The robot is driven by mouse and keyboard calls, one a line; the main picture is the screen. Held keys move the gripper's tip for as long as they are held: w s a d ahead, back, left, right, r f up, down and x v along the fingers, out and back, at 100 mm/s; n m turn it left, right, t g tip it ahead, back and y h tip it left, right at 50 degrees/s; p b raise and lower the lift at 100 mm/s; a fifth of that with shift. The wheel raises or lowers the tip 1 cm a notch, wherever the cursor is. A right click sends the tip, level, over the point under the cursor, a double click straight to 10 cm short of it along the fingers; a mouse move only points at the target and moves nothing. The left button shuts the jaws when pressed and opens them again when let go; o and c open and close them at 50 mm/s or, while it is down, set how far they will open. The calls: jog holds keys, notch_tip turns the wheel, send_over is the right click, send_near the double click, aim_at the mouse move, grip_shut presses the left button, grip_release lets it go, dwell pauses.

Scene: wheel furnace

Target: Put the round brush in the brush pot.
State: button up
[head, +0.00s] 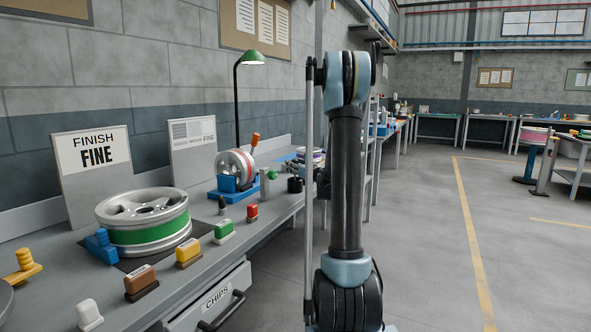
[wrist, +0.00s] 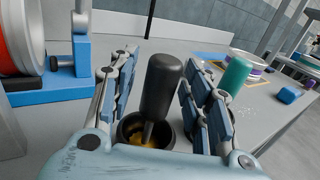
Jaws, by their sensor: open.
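The round brush (wrist: 161,85) shows in the wrist view as a thick dark handle with a thin grey shaft below it. It stands slightly tilted, with its lower end inside the round black brush pot (wrist: 127,131). Something yellowish shows at the bottom of the pot. My gripper (wrist: 160,85) is open, with one finger on each side of the handle and a gap showing on both sides. In the head view the brush pot (head: 295,185) is a small black cup near the bench's front edge, and my arm partly hides that area.
A wheel on a blue stand (head: 234,190) is left of the pot. A teal cylinder (wrist: 235,75) stands just beyond my right finger. A wheel with a green band (head: 150,232) and several coloured blocks lie farther left on the grey bench. Open floor lies to the right.

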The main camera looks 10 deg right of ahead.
jog(key=v, duration=1.2)
jog(key=s+a+f+n+g, duration=0.2)
jog(key=s+a+n+g, duration=0.3)
jog(key=s+n, duration=0.4)
jog(key=s+a+f+n+g, duration=0.3)
jog(key=s+a+n, duration=0.45)
jog(key=s, duration=0.25)
jog(key=s+d+f+n+g+h, duration=0.2)
jog(key=s+n, duration=0.3)
jog(key=s, duration=0.4)
jog(key=s+d+f+n+g+h, duration=0.2)
jog(key=s+f+n, duration=0.3)
jog(key=s, duration=0.4)
jog(key=s+d+f+n+g+h, duration=0.2)
jog(key=s+d+f+n+h, duration=0.1)
jog(key=s, duration=0.6)
jog(key=shift+d+f+n, duration=0.55)
jog(key=shift+f+n, duration=0.2)
jog(key=shift+n, duration=0.2)
jog(key=shift+w, duration=0.1)
